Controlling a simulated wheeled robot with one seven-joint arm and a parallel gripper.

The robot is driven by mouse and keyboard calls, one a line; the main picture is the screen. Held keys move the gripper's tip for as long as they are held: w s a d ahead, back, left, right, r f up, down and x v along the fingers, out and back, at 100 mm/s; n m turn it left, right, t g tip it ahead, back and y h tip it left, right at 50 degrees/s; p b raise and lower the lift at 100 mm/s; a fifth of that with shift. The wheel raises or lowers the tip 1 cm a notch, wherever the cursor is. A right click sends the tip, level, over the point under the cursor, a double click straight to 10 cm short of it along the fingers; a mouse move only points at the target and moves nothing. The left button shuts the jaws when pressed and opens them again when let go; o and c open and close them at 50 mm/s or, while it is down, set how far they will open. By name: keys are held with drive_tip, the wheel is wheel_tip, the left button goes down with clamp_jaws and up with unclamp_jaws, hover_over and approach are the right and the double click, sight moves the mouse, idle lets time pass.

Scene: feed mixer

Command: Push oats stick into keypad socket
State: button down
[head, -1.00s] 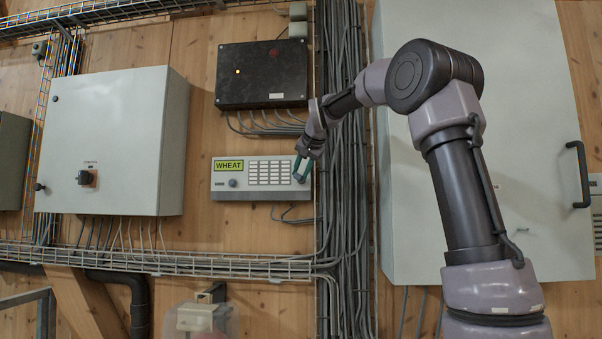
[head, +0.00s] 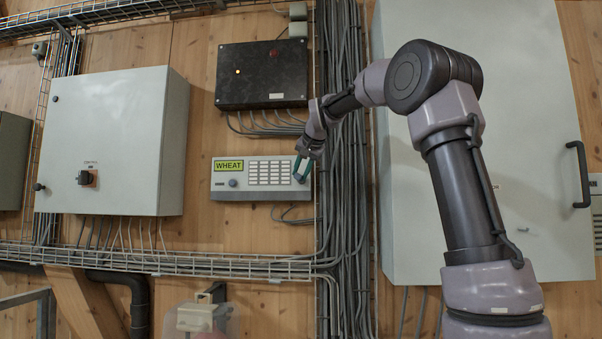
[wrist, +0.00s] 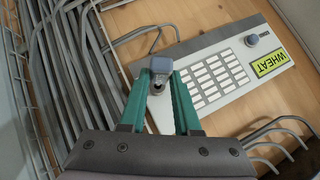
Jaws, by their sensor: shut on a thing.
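The keypad (head: 262,194) is a light grey wall panel with rows of white keys and a yellow-green display (head: 229,165) reading WHEAT. It also shows rotated in the wrist view (wrist: 232,88). My gripper (head: 300,176) is at the keypad's right end in the head view. In the wrist view its green fingers (wrist: 160,78) are shut on a small blue-grey stick (wrist: 161,64) with a metallic part near my side. The stick is over the panel's end beside the keys. The socket is hidden, and I cannot tell whether the stick is in it. No oats label is readable.
A blue-grey knob (wrist: 251,40) sits beside the display. Bundled grey cables (head: 345,215) run vertically just right of the keypad. A black box (head: 262,75) is above it, a grey control cabinet (head: 105,140) to the left and a large cabinet (head: 540,130) to the right.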

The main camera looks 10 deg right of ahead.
sight(302, 172)
drive_tip(key=shift+w+d, duration=0.2)
drive_tip(key=shift+w, duration=0.45)
drive_tip(key=shift+w+d, duration=0.25)
drive_tip(key=shift+w, duration=0.4)
drive_tip(key=shift+w+d, duration=0.2)
drive_tip(key=shift+w, duration=0.45)
idle(1.6)
drive_tip(key=c, duration=0.5)
unclamp_jaws()
drive_tip(key=shift+c, duration=0.2)
drive_tip(key=v, duration=1)
drive_tip(key=shift+s+r, duration=0.2)
drive_tip(key=shift+s, duration=0.2)
drive_tip(key=s+d+f+n+g, duration=0.1)
drive_tip(key=s+f, duration=1.3)
drive_tip(key=s, duration=0.3)
drive_tip(key=s+d+f+n+g, duration=0.1)
drive_tip(key=s+f+g, duration=0.1)
drive_tip(key=s+f, duration=1.3)
drive_tip(key=s, duration=0.3)
drive_tip(key=shift+d+f, duration=0.15)
drive_tip(key=shift+d, duration=0.05)
